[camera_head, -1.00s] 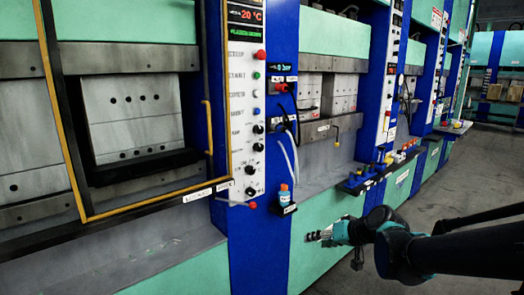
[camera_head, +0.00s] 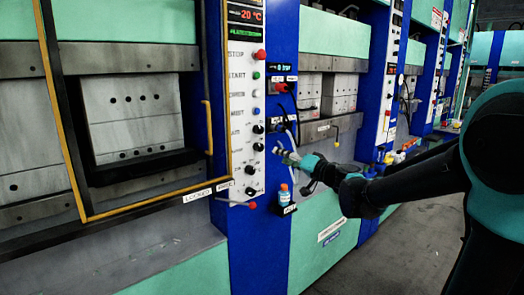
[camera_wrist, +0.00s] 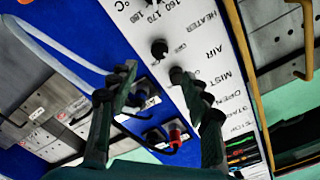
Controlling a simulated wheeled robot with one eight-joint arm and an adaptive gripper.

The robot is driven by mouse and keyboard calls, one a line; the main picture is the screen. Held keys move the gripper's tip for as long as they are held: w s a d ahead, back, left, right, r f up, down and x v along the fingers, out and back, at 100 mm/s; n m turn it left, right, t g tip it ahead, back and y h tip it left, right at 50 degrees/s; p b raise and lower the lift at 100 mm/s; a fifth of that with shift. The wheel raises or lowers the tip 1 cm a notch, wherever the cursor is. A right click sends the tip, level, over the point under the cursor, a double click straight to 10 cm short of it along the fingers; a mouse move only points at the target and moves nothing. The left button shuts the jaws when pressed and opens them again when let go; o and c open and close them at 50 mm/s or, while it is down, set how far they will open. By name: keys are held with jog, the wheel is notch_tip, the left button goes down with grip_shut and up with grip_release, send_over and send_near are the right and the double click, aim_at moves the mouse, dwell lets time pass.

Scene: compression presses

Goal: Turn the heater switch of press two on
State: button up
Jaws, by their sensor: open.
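The press panel (camera_head: 240,100) is a white strip with a display and a column of buttons and knobs. No press number is readable. The heater switch (camera_head: 258,146) is a small black knob low in the column. In the wrist view, where the panel appears turned over, a black knob (camera_wrist: 159,48) stands beside the HEATER lettering. Its setting is too small to tell. My gripper (camera_head: 287,154) is just right of the panel in the head view, apart from the switch. In the wrist view, my gripper (camera_wrist: 154,80) has its fingers spread and empty, with the knob beyond the fingertips.
A cable and hoses loop beside the red connector (camera_wrist: 176,136) on the blue column. A small blue bottle (camera_head: 284,192) stands on a holder below my gripper. A yellow-edged door frame (camera_head: 207,125) borders the panel on the left. More presses line the right.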

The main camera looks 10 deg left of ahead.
aim_at(261, 148)
jog(key=x, duration=1.2)
jog(key=shift+c, duration=0.4)
grip_shut()
jog(key=shift+m, duration=0.3)
jog(key=m, duration=0.5)
jog(key=shift+m, duration=0.3)
jog(key=m, duration=0.5)
jog(key=shift+m, duration=0.3)
